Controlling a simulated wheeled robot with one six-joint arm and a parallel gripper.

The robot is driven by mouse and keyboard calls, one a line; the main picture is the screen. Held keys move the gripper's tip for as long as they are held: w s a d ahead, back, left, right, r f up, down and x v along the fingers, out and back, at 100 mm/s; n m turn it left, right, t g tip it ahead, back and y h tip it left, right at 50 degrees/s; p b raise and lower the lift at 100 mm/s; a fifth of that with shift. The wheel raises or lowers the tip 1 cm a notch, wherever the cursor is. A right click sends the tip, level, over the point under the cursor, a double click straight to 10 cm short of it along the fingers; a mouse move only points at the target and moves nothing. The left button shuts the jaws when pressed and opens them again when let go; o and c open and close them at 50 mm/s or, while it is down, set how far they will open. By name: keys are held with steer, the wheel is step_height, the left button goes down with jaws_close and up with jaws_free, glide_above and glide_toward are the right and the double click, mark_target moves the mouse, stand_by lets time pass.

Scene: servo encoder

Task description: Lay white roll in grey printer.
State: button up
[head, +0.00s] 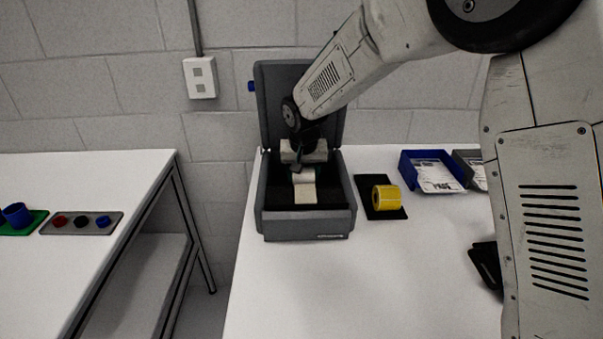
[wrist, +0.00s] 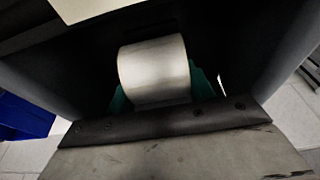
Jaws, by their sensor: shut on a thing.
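The grey printer (head: 307,227) stands on the white table with its lid (head: 270,100) raised against the wall side. My gripper (head: 300,168) reaches down into the open printer, shut on the white roll (wrist: 155,70). In the wrist view the roll lies crosswise, with green finger parts (wrist: 202,85) showing at its sides and the dark printer interior around it. In the head view the roll (head: 308,177) is partly hidden by my gripper. A pale paper strip (head: 305,196) shows in front of it. I cannot tell whether the roll touches the printer floor.
A yellow roll (head: 385,198) stands on a black mat (head: 368,213) right of the printer. A blue tray (head: 408,172) with papers and a grey tray (head: 466,157) are farther right. A second table (head: 90,180) with small parts is at left, across a gap.

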steer(key=o, duration=1.1)
steer(key=shift+s+r, duration=0.1)
steer(key=shift+r, duration=0.3)
steer(key=v, duration=0.6)
steer(key=shift+r, duration=0.15)
steer(key=shift+s+d+r, duration=0.5)
steer(key=shift+d+r, duration=0.15)
steer(key=shift+r, duration=0.2)
steer(key=s+d+r+g, duration=0.1)
steer(key=s+d+r, duration=0.3)
steer(key=s+d, duration=0.65)
steer(key=s+d+r, duration=0.5)
steer(key=s+d, duration=0.3)
steer(key=s, duration=0.5)
steer(key=s+d+f, duration=0.1)
steer(key=s+d, duration=0.1)
steer(key=s, duration=0.5)
steer(key=s+d+f, duration=0.2)
steer(key=s, duration=0.4)
steer(key=shift+s+g, duration=0.4)
